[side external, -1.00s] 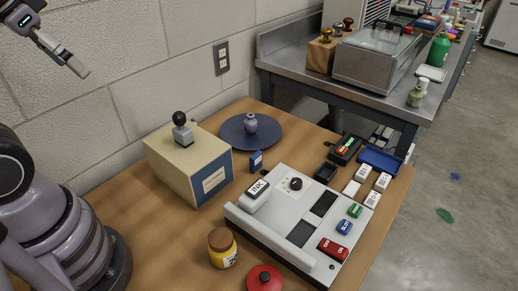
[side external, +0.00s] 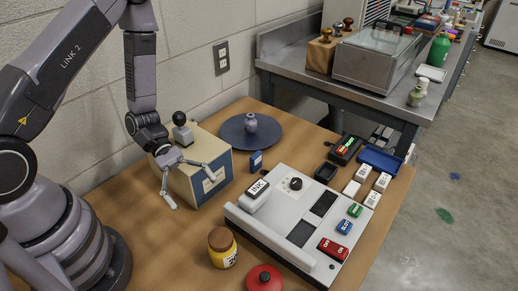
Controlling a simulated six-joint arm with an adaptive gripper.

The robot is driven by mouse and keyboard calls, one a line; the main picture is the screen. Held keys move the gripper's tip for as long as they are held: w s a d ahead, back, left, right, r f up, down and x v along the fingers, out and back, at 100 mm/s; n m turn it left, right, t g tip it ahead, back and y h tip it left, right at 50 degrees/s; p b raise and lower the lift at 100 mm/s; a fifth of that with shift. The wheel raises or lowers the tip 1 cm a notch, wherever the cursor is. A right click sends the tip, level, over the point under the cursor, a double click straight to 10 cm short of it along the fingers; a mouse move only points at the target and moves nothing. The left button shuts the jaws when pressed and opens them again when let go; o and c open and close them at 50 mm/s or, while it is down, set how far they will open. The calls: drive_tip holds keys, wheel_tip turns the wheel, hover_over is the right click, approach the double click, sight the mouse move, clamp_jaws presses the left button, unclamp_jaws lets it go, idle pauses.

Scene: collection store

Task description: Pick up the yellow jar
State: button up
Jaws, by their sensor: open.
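The yellow jar (side external: 223,257) stands upright on the wooden table (side external: 140,219) near the front. It has a brown lid and a pale label with dark marks. My gripper (side external: 194,193) is open and empty, in front of the left part of the beige box, above the table. It is up and to the left of the jar in the picture, clearly apart from it.
A beige box (side external: 222,163) with a dark-knobbed stamp stands behind my gripper. A red round-lidded thing (side external: 264,279) sits close to the jar. A blue plate (side external: 235,139) holds a small vase.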

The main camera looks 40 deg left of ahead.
sight(220, 238)
drive_tip(key=f+n, duration=0.1)
drive_tip(key=f, duration=0.1)
drive_tip(key=f+n+t, duration=0.1)
drive_tip(key=f, duration=0.1)
drive_tip(key=s+f+n+t, duration=0.1)
drive_tip(key=f, duration=0.1)
drive_tip(key=shift+d+f+n, duration=0.2)
drive_tip(key=shift+d+n, duration=0.1)
drive_tip(key=shift+n, duration=0.1)
drive_tip(key=x, duration=0.7)
drive_tip(key=shift+w+f, duration=0.1)
drive_tip(key=shift+f, duration=0.05)
drive_tip(key=c, duration=1.3)
